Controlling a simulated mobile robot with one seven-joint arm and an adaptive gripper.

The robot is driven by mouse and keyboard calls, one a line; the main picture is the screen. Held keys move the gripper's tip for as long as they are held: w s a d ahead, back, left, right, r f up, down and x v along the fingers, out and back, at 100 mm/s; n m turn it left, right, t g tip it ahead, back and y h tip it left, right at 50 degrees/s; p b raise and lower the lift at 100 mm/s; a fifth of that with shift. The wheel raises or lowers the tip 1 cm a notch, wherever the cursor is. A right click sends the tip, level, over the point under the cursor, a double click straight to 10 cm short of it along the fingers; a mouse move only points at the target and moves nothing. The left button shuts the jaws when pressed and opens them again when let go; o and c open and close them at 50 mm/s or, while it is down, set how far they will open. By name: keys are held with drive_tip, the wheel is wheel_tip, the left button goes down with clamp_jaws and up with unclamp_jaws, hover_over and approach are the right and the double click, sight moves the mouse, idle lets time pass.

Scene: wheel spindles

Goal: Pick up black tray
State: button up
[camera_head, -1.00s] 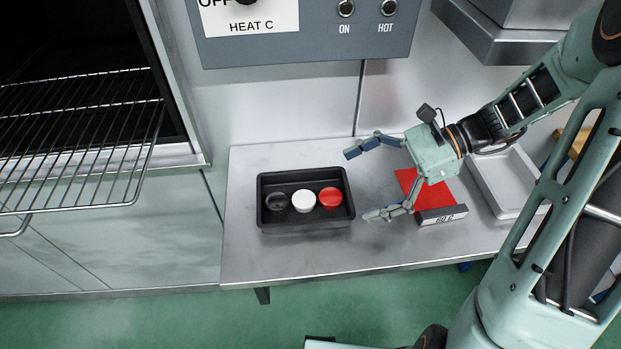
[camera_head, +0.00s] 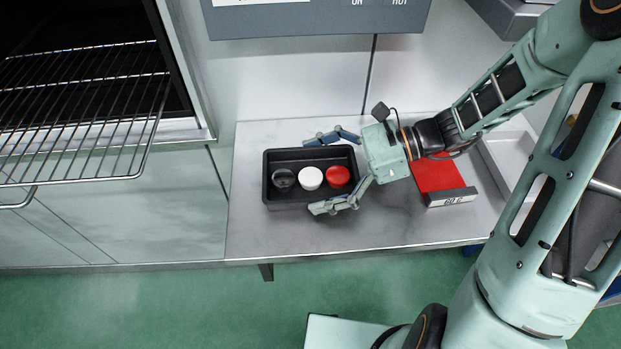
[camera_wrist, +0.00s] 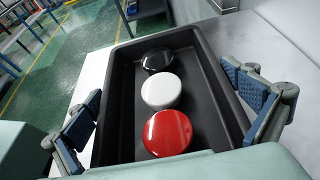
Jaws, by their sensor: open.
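The black tray (camera_head: 310,197) lies on the steel table and holds a black round piece (camera_head: 284,179), a white one (camera_head: 311,178) and a red one (camera_head: 337,177) in a row. My gripper (camera_head: 316,175) is open, with its fingers at the far and near long sides of the tray's right half. In the wrist view the tray (camera_wrist: 118,105) lies between the two open fingers, and the red piece (camera_wrist: 167,133) is closest. I cannot tell whether the fingers touch the tray walls.
A red mat (camera_head: 437,174) with a labelled block (camera_head: 451,197) lies to the right on the table (camera_head: 255,233). A pale tray (camera_head: 507,158) is farther right. An open oven with a wire rack (camera_head: 85,125) stands at the left. The front of the table is clear.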

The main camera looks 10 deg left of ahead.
drive_tip(key=shift+c, duration=0.3)
drive_tip(key=c, duration=1)
drive_tip(key=shift+r, duration=0.1)
